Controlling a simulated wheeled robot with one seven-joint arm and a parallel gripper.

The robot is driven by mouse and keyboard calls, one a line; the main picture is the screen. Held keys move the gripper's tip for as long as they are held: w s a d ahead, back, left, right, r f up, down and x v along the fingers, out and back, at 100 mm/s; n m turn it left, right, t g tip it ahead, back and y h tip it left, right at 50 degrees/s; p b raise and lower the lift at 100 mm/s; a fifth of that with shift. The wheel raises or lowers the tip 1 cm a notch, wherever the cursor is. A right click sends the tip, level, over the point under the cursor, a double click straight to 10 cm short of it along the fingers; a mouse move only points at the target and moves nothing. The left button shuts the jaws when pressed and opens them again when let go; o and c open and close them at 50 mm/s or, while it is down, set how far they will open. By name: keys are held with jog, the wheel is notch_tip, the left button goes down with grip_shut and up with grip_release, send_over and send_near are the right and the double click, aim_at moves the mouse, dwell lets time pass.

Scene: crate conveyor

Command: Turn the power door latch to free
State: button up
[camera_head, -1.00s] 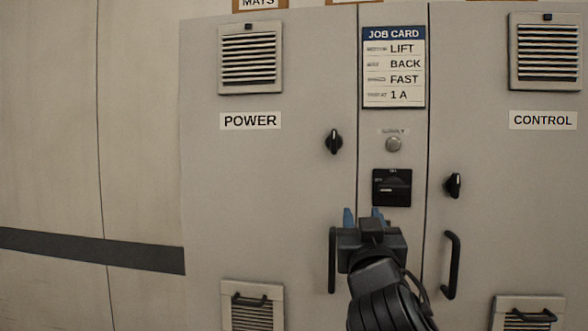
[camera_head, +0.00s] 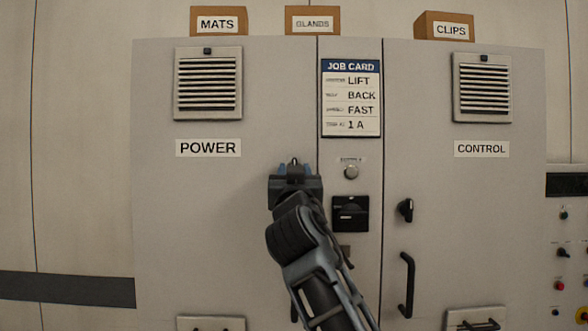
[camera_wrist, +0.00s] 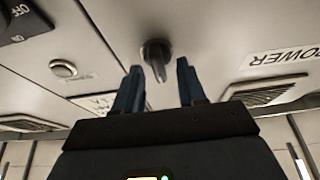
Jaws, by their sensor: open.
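The power door latch (camera_wrist: 156,52) is a small dark knob with a narrow handle on the grey power door, which carries the POWER label (camera_head: 208,148). In the head view it is mostly or wholly hidden behind my gripper (camera_head: 295,168). In the wrist view my gripper (camera_wrist: 158,72) is open, with one blue finger on each side of the latch handle. The handle shows between the fingertips; I cannot tell whether either finger touches it. The wrist picture is turned about upside down.
The control door's latch (camera_head: 405,210) and handle (camera_head: 407,284) are to the right. A round button (camera_head: 351,172) and a black rotary switch (camera_head: 350,213) sit close right of my gripper. A job card (camera_head: 351,98) hangs above. Boxes stand on the cabinet top.

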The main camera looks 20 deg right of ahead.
jog(key=shift+w+d, duration=0.1)
jog(key=shift+w, duration=0.05)
grip_shut()
dwell(0.4)
